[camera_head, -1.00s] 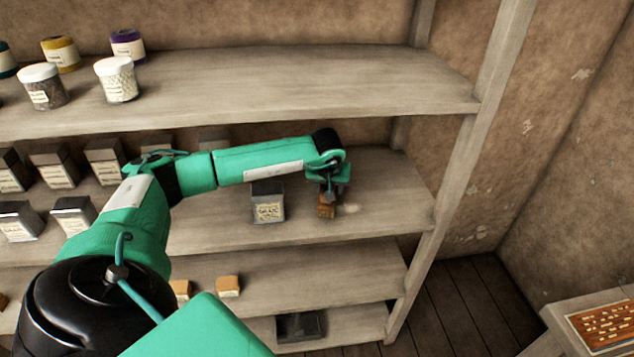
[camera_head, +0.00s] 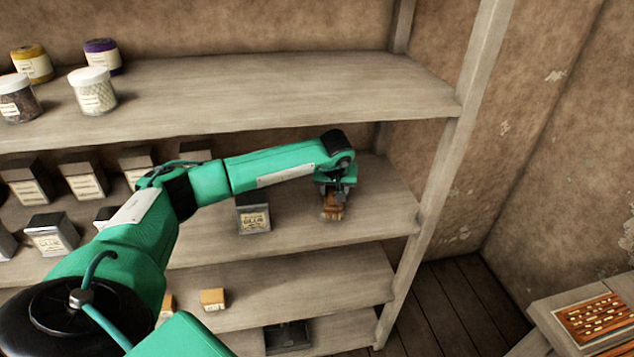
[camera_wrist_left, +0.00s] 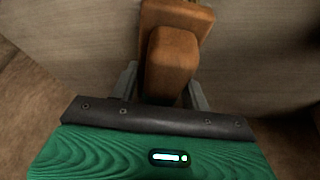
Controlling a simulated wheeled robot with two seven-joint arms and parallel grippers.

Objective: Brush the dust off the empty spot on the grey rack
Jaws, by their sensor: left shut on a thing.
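My left gripper (camera_head: 334,182) is shut on a brush with a brown wooden handle (camera_head: 332,206). The brush points down at the right part of the grey rack's middle shelf (camera_head: 385,208). Its bristle end is at or just above the boards; I cannot tell if it touches. In the left wrist view the wooden brush (camera_wrist_left: 172,62) sits between the two fingers, and its bristles are mostly hidden. The shelf around the brush looks bare, with no clear pale dust patch. My right gripper is in neither view.
A grey labelled tin (camera_head: 253,214) stands left of the brush on the same shelf. More tins stand farther left. The upper shelf (camera_head: 300,90) runs above my arm. A rack post (camera_head: 440,190) stands to the right. A small orange block (camera_head: 213,299) lies on the shelf below.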

